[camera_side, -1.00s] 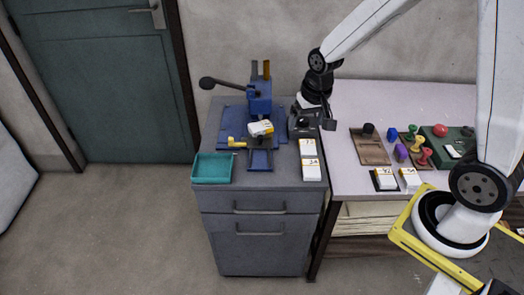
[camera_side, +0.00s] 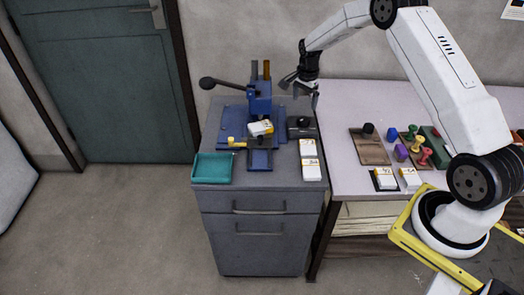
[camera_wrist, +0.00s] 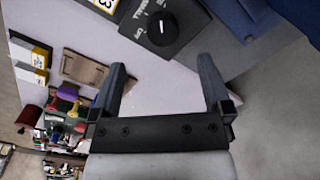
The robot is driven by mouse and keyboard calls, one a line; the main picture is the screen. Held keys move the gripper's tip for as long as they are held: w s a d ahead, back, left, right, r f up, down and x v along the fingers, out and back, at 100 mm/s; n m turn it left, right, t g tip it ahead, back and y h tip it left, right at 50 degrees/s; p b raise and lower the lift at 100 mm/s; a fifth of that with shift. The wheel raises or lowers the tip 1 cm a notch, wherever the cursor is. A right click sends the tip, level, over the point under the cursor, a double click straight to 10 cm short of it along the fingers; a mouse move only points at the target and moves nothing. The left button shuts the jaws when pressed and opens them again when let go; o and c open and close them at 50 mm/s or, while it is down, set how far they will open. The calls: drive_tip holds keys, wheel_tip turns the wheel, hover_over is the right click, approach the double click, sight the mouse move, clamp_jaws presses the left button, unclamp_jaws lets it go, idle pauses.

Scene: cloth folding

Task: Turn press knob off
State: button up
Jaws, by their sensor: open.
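The press knob (camera_wrist: 162,28) is a round black dial with a white pointer line, on a dark control box (camera_wrist: 180,45) with white lettering around it. The lettering is partly cut off and hard to read. In the side view the knob (camera_side: 303,121) sits on its box on the grey cabinet, right of the blue press (camera_side: 260,103). My gripper (camera_side: 300,93) is open and empty, raised above the box and apart from it. In the wrist view its two fingers (camera_wrist: 162,70) are spread, with the knob beyond them.
A teal tray (camera_side: 212,168) is at the cabinet's front left. The press lever (camera_side: 225,84) sticks out left. A table on the right holds a wooden tray (camera_side: 370,148) and coloured stamps (camera_side: 417,145).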

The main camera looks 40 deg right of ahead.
sight(304, 119)
drive_tip(key=shift+w+d+f+m, duration=0.15)
drive_tip(key=shift+d+f+m, duration=0.25)
drive_tip(key=shift+d, duration=0.2)
drive_tip(key=shift+f, duration=3.85)
drive_tip(key=c, duration=1.3)
